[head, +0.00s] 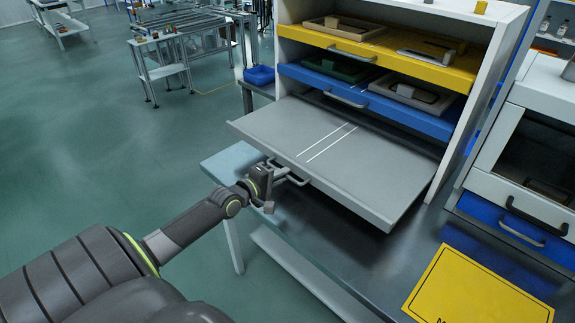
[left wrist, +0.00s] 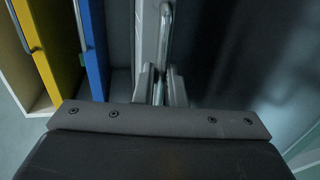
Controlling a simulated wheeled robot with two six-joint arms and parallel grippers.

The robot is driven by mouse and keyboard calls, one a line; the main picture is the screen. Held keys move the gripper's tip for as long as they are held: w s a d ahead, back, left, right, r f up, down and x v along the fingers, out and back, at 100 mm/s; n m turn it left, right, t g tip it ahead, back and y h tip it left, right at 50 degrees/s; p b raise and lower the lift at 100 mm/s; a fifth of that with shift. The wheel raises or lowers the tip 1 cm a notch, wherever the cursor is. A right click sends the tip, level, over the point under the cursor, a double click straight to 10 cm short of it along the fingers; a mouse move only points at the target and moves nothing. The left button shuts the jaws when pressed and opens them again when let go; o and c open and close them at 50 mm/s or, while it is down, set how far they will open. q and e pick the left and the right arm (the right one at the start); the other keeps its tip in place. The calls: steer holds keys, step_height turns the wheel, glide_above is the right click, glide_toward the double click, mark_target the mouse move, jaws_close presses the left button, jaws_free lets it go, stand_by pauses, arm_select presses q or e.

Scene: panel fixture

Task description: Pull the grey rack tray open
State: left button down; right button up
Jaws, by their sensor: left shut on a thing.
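The grey rack tray (head: 335,155) is the lowest tray of the rack in the head view. It sticks out well past the yellow and blue trays above it, and its flat top is bare with two white lines. Its handle (head: 290,173) is on the front edge. My left gripper (head: 275,183) is at that handle and shut on it. In the left wrist view the gripper fingers (left wrist: 162,88) close around the handle bar (left wrist: 166,35). My right gripper is not in view.
The yellow tray (head: 377,57) and blue tray (head: 365,97) hold framed parts. The rack stands on a metal table (head: 420,262). A yellow sign (head: 478,290) is at lower right, beside a cabinet with a dark handle (head: 535,216). Open floor lies left.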

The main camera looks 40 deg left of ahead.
arm_select(q)
steer(key=shift+s, duration=0.45)
steer(key=c, duration=1.5)
jaws_free()
steer(key=shift+w, duration=0.1)
steer(key=p+v, duration=0.6)
steer(key=v, duration=1.1)
steer(key=shift+a, duration=0.15)
